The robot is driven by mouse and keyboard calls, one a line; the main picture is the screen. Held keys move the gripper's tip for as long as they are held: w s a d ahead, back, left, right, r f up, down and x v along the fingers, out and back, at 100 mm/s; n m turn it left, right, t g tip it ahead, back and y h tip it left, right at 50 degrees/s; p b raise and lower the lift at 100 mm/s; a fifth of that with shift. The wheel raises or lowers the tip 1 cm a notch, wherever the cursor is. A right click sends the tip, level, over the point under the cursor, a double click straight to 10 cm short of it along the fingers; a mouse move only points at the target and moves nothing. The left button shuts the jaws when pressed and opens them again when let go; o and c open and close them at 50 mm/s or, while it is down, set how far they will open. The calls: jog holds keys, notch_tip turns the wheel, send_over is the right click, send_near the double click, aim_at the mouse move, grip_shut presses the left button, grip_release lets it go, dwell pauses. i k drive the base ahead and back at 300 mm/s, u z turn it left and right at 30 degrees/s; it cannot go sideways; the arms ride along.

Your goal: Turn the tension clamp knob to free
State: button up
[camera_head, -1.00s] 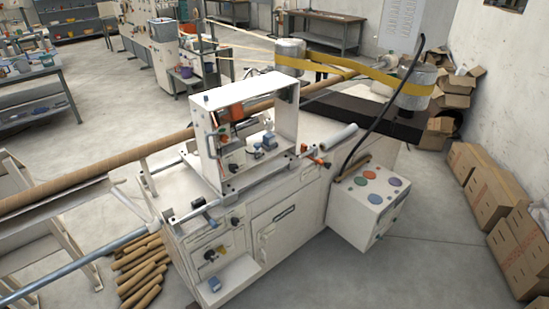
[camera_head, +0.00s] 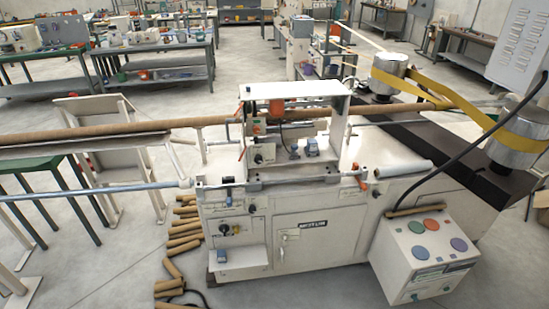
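The spiral winder is a cream machine (camera_head: 345,232) in the middle of the view. A dark knob (camera_head: 224,230) sits on its left front panel, beside a small yellow part. Another dark knob (camera_head: 258,158) is on the upper open-framed unit (camera_head: 335,103), left of small blue parts. I cannot tell which of these is the tension clamp knob, and their settings are too small to read. My gripper is not in view.
A control box (camera_head: 400,262) with coloured round buttons juts out at the front right. Cardboard tubes (camera_head: 185,242) lie on the floor at the left. A long tube (camera_head: 60,138) and a blue-grey bar (camera_head: 90,190) extend leftward. Floor in front is open.

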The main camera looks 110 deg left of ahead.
aim_at(258, 159)
jog(key=u, duration=4.25)
jog(key=i, duration=0.1)
jog(key=z, duration=1.45)
jog(key=k, duration=0.25)
jog(key=u, duration=2.45)
jog(key=k, duration=0.6)
jog(key=z, duration=0.3)
jog(key=i, duration=1.6)
jog(key=u, duration=0.2)
